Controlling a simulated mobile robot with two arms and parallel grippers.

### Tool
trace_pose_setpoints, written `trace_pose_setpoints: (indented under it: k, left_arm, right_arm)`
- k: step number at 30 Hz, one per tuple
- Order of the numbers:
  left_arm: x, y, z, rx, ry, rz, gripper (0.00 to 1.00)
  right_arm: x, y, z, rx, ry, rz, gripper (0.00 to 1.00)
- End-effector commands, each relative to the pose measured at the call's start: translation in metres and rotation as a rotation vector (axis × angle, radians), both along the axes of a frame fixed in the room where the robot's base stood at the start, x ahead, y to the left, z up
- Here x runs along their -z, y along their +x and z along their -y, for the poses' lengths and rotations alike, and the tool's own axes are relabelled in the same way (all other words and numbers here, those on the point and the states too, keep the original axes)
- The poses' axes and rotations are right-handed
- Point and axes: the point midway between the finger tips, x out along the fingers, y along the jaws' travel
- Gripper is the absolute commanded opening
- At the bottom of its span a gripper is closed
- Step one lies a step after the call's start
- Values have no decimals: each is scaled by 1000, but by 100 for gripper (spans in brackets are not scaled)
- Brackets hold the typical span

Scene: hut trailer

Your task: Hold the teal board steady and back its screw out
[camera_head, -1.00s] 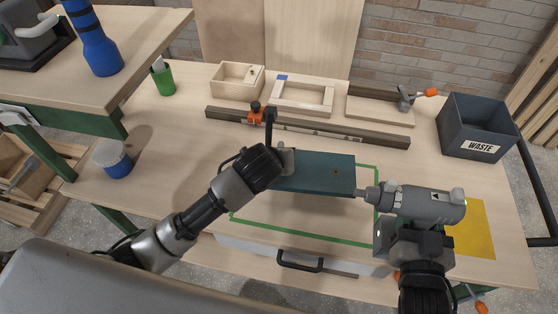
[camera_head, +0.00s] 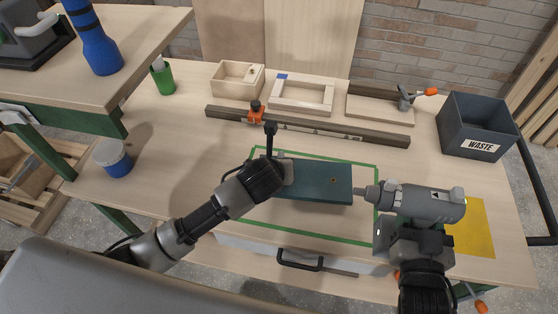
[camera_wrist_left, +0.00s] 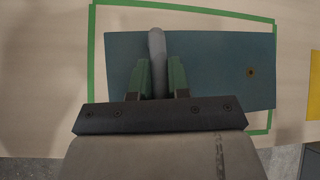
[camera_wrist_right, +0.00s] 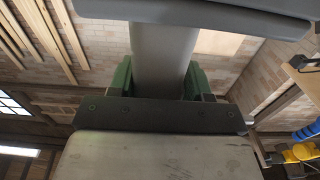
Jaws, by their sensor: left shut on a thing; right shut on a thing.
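The teal board (camera_head: 315,184) is flat and roughly level over the green taped outline; I cannot tell if it touches the bench. A small brass-coloured screw (camera_head: 333,180) shows near its right end, and also in the left wrist view (camera_wrist_left: 251,72). My left gripper (camera_wrist_left: 158,82) is shut on a grey handle (camera_wrist_left: 157,45) at the board's left part. My right gripper (camera_wrist_right: 160,82) is shut on the grip of a grey power driver (camera_head: 428,204). The driver lies level, its nose pointing left at the board's right end, with a small gap between them.
A grey waste bin (camera_head: 478,128) stands at the back right. A dark rail (camera_head: 345,132) with an orange clamp (camera_head: 256,113) runs behind the board. Wooden trays (camera_head: 303,96) sit behind it. A yellow mat (camera_head: 472,230) lies right of the driver.

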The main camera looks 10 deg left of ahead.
Motion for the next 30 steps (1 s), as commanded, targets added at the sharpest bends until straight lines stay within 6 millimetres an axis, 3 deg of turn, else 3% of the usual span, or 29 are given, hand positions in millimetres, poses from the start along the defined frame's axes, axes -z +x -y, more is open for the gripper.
trace_pose_setpoints:
  k: [19, 30]
  left_arm:
    - [39, 0, 0, 0, 0, 1, 0]
    - [45, 0, 0, 0, -1, 2, 0]
  right_arm:
    - [-3, 0, 0, -1, 1, 7, 0]
    - [-3, 0, 0, -1, 1, 7, 0]
